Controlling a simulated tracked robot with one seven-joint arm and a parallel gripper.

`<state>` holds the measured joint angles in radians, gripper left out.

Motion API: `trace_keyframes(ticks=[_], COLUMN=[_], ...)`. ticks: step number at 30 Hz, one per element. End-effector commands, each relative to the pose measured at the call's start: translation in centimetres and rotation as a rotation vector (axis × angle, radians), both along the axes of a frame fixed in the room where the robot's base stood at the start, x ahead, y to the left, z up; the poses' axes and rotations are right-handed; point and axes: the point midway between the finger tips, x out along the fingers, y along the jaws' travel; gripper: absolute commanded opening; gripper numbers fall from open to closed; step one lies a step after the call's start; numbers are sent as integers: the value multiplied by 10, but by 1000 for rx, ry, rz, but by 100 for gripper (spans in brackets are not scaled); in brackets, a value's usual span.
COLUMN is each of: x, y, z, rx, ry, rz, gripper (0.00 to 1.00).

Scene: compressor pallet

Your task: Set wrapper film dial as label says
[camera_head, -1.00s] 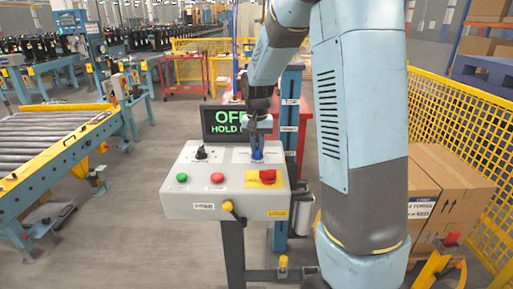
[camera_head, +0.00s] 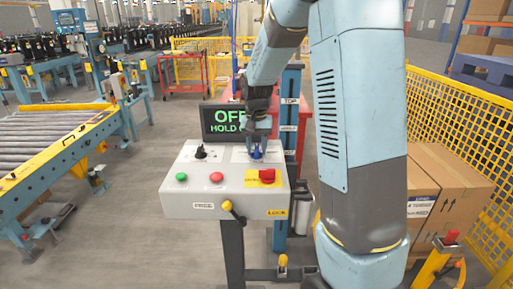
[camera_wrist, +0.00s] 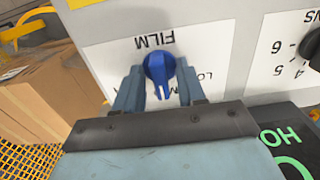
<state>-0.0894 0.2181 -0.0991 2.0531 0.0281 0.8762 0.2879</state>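The blue film dial (camera_wrist: 157,66) sits on a white plate marked FILM, upside down in the wrist view. Other lettering on the plate is partly hidden by my fingers. My gripper (camera_wrist: 161,80) has one finger on each side of the dial, with what look like narrow gaps, so it appears open around it. In the head view my gripper (camera_head: 257,148) reaches down to the dial at the back right of the grey control box (camera_head: 190,207).
A black knob (camera_head: 201,153), a green button (camera_head: 181,177), a red button (camera_head: 216,177) and a red switch (camera_head: 267,175) are on the box. A display (camera_head: 222,122) behind reads OFF and HOLD, partly covered. Cartons (camera_head: 440,190) and yellow fencing (camera_head: 470,120) stand right.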

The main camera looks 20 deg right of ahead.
Motion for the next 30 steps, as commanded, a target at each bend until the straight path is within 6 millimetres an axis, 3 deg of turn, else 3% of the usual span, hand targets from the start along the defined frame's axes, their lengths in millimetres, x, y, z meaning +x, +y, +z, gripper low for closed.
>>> trace_keyframes(ticks=[9,14,30], x=[1,2,2], y=[0,0,0], z=[2,14,112], rx=[0,0,0], ry=[-3,-6,-5], rz=[0,0,0], gripper=[42,42,42])
